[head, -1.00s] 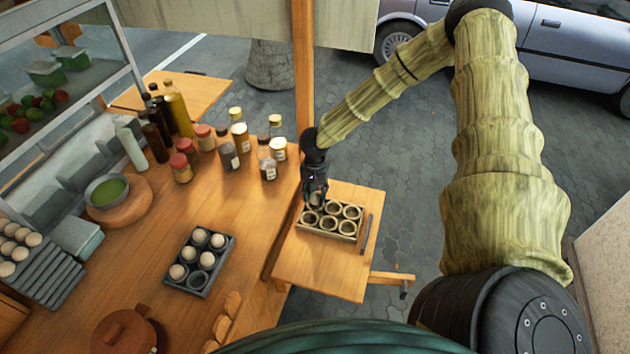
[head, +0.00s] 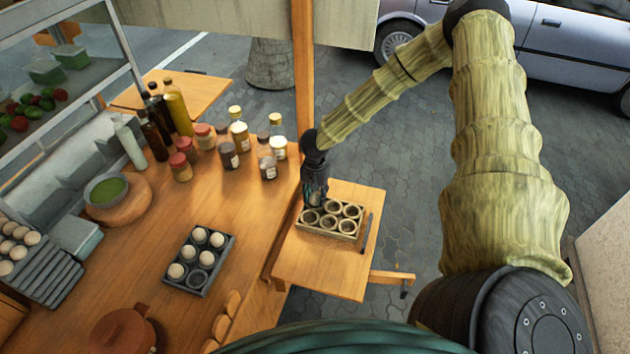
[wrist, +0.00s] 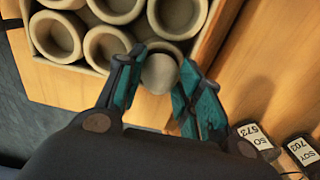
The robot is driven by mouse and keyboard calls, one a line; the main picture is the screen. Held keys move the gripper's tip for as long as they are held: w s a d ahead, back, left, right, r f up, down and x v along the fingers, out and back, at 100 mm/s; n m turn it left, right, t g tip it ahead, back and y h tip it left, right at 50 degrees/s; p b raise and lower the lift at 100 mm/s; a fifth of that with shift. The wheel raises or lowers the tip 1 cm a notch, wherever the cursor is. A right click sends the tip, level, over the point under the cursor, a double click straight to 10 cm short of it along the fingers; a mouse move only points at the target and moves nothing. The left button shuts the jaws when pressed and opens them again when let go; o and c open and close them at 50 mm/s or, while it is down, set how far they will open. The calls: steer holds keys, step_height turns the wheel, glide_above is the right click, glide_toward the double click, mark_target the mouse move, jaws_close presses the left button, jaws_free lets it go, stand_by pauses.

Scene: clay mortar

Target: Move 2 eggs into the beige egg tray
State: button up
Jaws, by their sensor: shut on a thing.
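The beige egg tray (head: 330,236) stands on the small wooden side table, and its visible round cups look empty. My gripper (head: 314,203) is at the tray's back left corner in the head view. In the wrist view my gripper (wrist: 157,76) is shut on a pale egg (wrist: 161,73), which sits between the teal fingertips. A dark egg tray (head: 183,289) on the main counter holds several eggs (head: 217,240) and has one empty cup.
Several jars (head: 239,136) and bottles (head: 180,112) stand behind and left of my gripper. A wooden post (head: 302,80) rises close behind it. More eggs (head: 18,250) lie at the far left. The side table (head: 320,280) is clear in front of the beige tray.

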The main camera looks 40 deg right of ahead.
steer(key=shift+f+b, duration=0.3)
steer(key=shift+f, duration=0.35)
stand_by(0.4)
steer(key=o, duration=0.7)
steer(key=shift+o, duration=0.2)
steer(key=shift+r, duration=6)
